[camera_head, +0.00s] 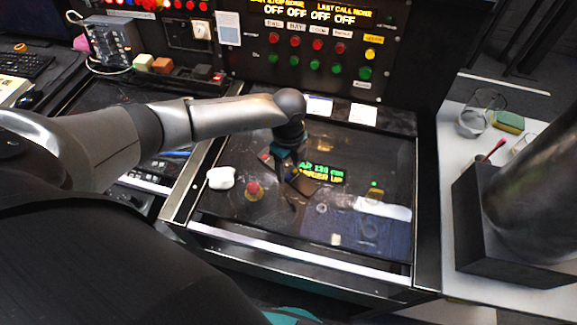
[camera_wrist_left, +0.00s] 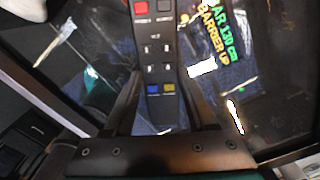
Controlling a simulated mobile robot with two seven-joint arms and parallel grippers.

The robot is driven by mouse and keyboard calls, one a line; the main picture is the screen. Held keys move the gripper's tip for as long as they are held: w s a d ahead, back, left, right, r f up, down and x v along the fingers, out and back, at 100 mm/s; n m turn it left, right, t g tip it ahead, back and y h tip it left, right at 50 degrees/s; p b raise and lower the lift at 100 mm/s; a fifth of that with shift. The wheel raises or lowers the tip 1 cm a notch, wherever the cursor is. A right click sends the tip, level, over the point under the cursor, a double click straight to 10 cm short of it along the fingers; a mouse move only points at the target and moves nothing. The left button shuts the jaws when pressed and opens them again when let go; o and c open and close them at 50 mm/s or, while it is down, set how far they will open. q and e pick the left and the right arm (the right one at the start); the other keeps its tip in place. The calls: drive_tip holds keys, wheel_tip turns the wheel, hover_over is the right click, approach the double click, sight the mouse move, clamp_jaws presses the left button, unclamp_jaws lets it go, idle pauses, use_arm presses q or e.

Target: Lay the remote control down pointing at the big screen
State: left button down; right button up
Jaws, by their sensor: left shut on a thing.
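The remote control (camera_wrist_left: 157,60) is a dark slim bar with a red button, grey buttons and blue and yellow keys. It lies between the fingers of my left gripper (camera_wrist_left: 166,98), which is shut on it. In the head view my left gripper (camera_head: 287,183) hangs over the dark glossy desk panel (camera_head: 240,222), and my wrist hides most of the remote. I cannot tell whether the remote touches the panel. A lit display with green and yellow text (camera_head: 320,173) is just right of the gripper; which screen is the big one is unclear. My right gripper is out of view.
A red push button (camera_head: 253,191) and a white lump (camera_head: 221,177) sit left of the gripper. A button console (camera_head: 320,60) rises behind. A white side table (camera_head: 455,150) holds a glass jar (camera_head: 472,122) and a sponge (camera_head: 509,122).

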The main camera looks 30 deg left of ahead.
sight(289, 171)
use_arm(q)
drive_tip(key=shift+c, duration=1)
unclamp_jaws()
drive_tip(key=shift+f, duration=0.1)
wheel_tip(289, 171, up, 12)
drive_tip(key=p, duration=0.1)
drive_tip(key=shift+r, duration=0.2)
